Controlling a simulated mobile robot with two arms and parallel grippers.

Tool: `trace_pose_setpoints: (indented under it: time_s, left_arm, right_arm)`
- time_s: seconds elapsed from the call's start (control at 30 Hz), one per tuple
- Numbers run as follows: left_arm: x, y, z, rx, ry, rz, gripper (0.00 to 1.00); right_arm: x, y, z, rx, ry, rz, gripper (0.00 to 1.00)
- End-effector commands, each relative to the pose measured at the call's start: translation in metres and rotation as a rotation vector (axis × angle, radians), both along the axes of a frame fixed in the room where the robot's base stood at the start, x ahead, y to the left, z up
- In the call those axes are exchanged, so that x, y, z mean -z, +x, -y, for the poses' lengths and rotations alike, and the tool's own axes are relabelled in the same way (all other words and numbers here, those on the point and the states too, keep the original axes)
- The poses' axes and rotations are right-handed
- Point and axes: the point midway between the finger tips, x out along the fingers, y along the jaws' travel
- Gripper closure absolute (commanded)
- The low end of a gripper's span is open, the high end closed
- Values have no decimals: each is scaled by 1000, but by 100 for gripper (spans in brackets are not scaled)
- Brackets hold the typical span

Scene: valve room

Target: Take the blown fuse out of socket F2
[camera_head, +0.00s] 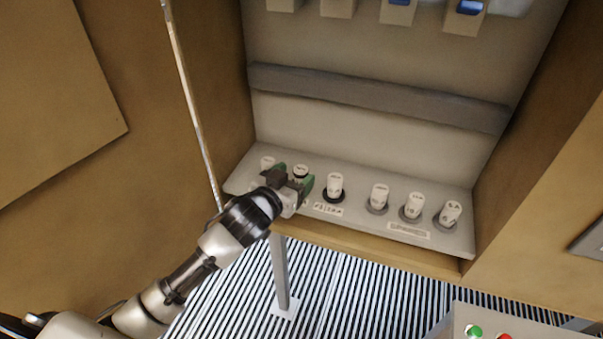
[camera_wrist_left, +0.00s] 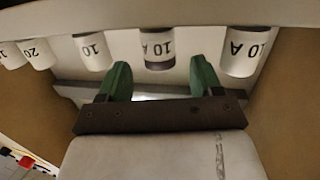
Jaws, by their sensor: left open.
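The fuse with a dark band (camera_head: 300,171) stands in the second socket from the left on the pale shelf panel. In the left wrist view this banded 10 A fuse (camera_wrist_left: 159,47) is near the top centre. My left gripper (camera_head: 292,180) is open, its green fingers on either side of that fuse in the head view. In the left wrist view the fingertips (camera_wrist_left: 161,72) are spread below it, and I cannot tell whether they touch it. The gripper hides the socket and its label. My right gripper is not in view.
White fuses stand beside it: one at the left (camera_head: 267,162), one at the right (camera_head: 335,185) in a black socket. Several more stand above the "SPARES" label (camera_head: 408,229). Cabinet walls close both sides. A box with buttons (camera_head: 470,320) is bottom right.

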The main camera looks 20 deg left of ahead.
Motion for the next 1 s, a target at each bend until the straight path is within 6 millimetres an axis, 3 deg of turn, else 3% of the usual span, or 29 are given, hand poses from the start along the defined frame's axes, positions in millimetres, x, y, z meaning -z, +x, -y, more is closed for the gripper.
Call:
trace_pose_setpoints:
  time_s: [0.4,0.73,0.77,1.0]
  left_arm:
    - [6,44,10,-1,-1,-1,35]
    - [10,49,12,0,-1,0,35]
    - [10,49,12,0,-1,0,36]
    - [10,49,12,0,0,-1,73]
  right_arm:
    - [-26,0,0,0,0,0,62]
    - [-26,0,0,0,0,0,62]
    - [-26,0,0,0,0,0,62]
    - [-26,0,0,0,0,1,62]
